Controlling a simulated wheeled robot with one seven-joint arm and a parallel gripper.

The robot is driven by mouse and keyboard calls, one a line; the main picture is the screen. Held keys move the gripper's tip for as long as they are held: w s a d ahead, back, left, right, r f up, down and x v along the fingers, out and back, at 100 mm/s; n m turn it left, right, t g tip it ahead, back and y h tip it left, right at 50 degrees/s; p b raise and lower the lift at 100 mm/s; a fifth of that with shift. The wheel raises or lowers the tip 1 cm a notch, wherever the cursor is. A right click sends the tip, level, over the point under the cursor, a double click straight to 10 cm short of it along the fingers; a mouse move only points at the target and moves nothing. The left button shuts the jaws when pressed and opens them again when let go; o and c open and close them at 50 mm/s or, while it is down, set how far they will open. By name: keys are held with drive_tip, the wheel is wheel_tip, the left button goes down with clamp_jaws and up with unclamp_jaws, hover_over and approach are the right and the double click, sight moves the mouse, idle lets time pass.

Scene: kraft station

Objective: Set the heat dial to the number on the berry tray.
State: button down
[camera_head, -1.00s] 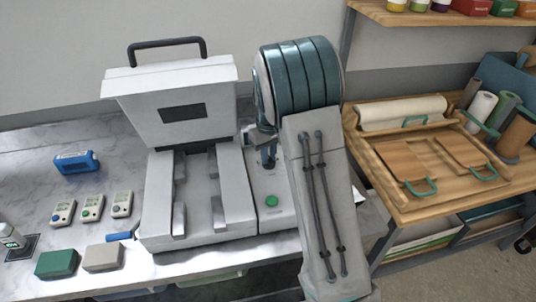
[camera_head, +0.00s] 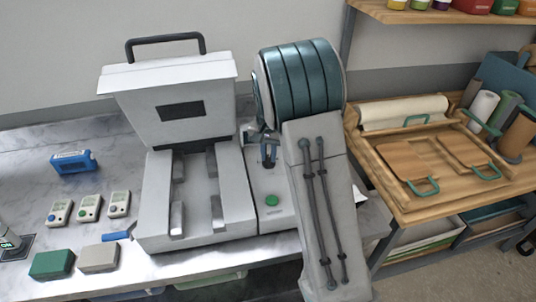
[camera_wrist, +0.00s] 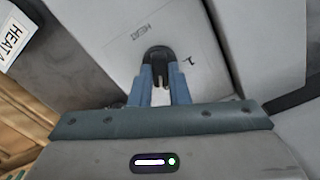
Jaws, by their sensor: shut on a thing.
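The heat dial (camera_wrist: 158,57) is a dark round knob on the pale panel of a machine, with the word HEAT printed beside it. My gripper (camera_wrist: 160,92) is shut on the dial, its blue fingers on both sides of it. One dark mark shows on the panel right of the dial; I cannot read it surely. In the head view my gripper (camera_head: 268,155) reaches down to the machine's right side, and my arm hides the dial. I cannot make out a berry tray or its number.
The white machine (camera_head: 180,110) has a raised lid with a dark handle. A green button (camera_head: 271,200) sits in front of my gripper. Several small devices and blocks lie on the counter at left. A wooden table (camera_head: 400,205) stands at right.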

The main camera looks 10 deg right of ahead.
sight(269, 157)
drive_tip(key=m, duration=0.6)
drive_tip(key=shift+m, duration=0.3)
idle(0.4)
drive_tip(key=c, duration=1.4)
unclamp_jaws()
drive_tip(key=shift+r, duration=0.15)
wheel_tip(269, 157, up, 14)
drive_tip(key=shift+f+b, duration=0.15)
drive_tip(key=shift+b, duration=0.6)
